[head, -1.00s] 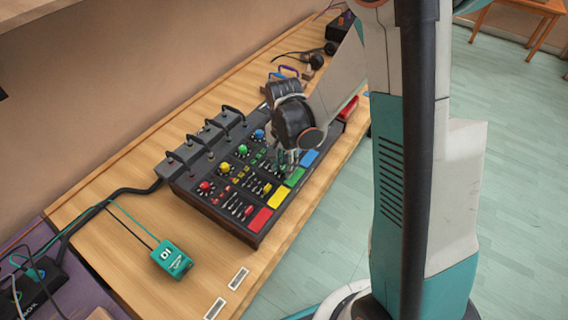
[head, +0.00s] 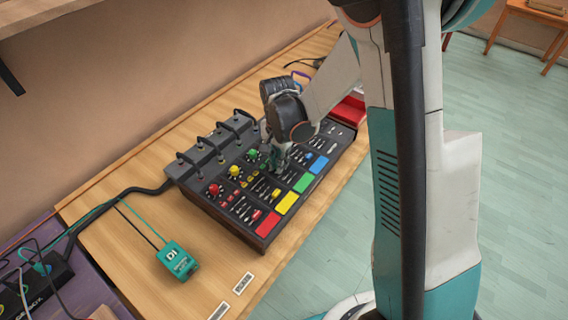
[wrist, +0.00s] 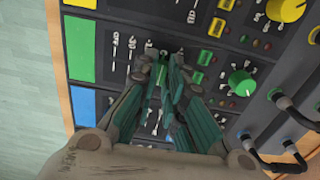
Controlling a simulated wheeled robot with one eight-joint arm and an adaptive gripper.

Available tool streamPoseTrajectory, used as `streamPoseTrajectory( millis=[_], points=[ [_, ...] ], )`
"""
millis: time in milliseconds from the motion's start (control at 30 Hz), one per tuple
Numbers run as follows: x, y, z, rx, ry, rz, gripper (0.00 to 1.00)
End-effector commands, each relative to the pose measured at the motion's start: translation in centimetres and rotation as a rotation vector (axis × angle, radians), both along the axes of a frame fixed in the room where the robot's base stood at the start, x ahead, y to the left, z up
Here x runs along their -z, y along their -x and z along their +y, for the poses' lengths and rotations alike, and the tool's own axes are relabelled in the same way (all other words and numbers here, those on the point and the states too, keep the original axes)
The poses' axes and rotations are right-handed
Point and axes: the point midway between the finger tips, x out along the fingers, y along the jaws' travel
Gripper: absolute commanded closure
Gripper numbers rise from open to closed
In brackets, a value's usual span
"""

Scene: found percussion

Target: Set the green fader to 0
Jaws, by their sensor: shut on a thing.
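The console (head: 213,209) has rows of coloured controls. Its green row has a green pad (head: 304,183) and a green knob (head: 252,154), which also shows in the wrist view (wrist: 240,82). My gripper (head: 277,170) reaches down onto the green row between pad and knob. In the wrist view my gripper (wrist: 164,70) has its fingertips close together, shut on the green fader. The fingers hide most of the fader cap and part of its slot. White scale marks show beside the fingertips, too small to read surely.
The yellow fader (head: 275,193) and red fader (head: 256,214) lie in the rows to the left; a blue pad (head: 319,165) is to the right. Cable plugs rise along the console's back edge. A teal box (head: 177,260) stands on the wooden table, left of the console.

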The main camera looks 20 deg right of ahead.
Motion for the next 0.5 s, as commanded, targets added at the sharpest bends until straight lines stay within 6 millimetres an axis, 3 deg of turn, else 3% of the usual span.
streamPoseTrajectory(
  millis=[67,100,167,500],
  points=[
    [-0.01,0.01,-0.03,0.001,0.000,0.000,1.00],
    [-0.01,0.01,-0.03,0.001,0.000,0.000,0.83],
    [-0.01,0.02,-0.04,0.001,0.000,0.000,0.69],
    [-0.07,0.03,-0.04,0.001,0.000,0.000,0.69]
  ],
)
